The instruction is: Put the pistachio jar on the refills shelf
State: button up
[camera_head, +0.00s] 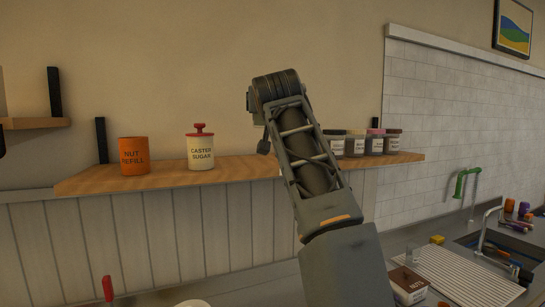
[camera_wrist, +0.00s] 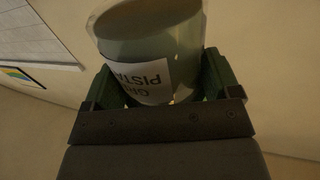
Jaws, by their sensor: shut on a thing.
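The pistachio jar (camera_wrist: 150,45) is a pale green, see-through jar with a white label that reads upside down in the wrist view, with only part of "PISTA" showing. My gripper (camera_wrist: 155,80) is shut on it, with a green finger on each side. In the head view my arm stands in front of the wooden shelf (camera_head: 235,171) and hides the held jar and most of the gripper. I cannot tell how far the jar is from the shelf.
An orange nut refill canister (camera_head: 134,156) and a caster sugar jar (camera_head: 201,150) stand on the shelf's left half. Several small labelled jars (camera_head: 374,144) stand on its right end. Bare wood shows right of the sugar. A sink (camera_head: 490,249) and a NUTS box (camera_head: 408,285) are lower right.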

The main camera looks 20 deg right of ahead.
jog(key=w+d+f, duration=0.2)
jog(key=w+f, duration=0.1)
jog(key=w+d+f, duration=0.2)
jog(key=w+f, duration=0.2)
jog(key=w+d+f, duration=0.2)
jog(key=w+f, duration=0.2)
jog(key=shift+d+f, duration=0.1)
jog(key=shift+f, duration=0.1)
jog(key=shift+s+f, duration=0.1)
jog(key=shift+f, duration=0.3)
jog(key=shift+f, duration=0.1)
jog(key=shift+f, duration=0.15)
jog(key=o, duration=1)
